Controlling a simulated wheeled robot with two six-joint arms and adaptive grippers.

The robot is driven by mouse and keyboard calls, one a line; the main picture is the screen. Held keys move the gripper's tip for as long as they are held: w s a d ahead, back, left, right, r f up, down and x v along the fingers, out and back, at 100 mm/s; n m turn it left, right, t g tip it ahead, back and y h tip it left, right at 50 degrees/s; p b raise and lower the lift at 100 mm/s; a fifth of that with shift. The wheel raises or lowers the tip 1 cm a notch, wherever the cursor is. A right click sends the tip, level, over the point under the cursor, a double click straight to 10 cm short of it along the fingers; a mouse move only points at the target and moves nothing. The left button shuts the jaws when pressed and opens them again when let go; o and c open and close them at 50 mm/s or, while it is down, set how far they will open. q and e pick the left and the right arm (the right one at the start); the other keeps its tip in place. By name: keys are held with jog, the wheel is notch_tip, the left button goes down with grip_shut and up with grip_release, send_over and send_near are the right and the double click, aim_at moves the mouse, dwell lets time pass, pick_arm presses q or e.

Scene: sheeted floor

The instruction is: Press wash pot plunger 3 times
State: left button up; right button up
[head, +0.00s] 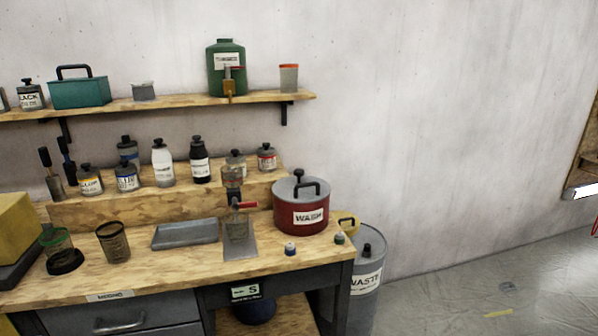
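The wash pot (300,215) is a dark red cylinder with a white "WASH" label and a grey lid. It stands upright at the right end of the wooden workbench (190,268), near its back edge. A black arched handle (312,184) sits on the lid. A small black knob (298,173) rises behind the handle and looks like the plunger; how far it is pressed is hard to tell. Neither of my grippers is in view, and nothing touches the pot.
A dispenser with a red lever (243,205) stands left of the pot. A grey waste bin (366,275) stands right of the bench. A shelf (160,107) hangs above.

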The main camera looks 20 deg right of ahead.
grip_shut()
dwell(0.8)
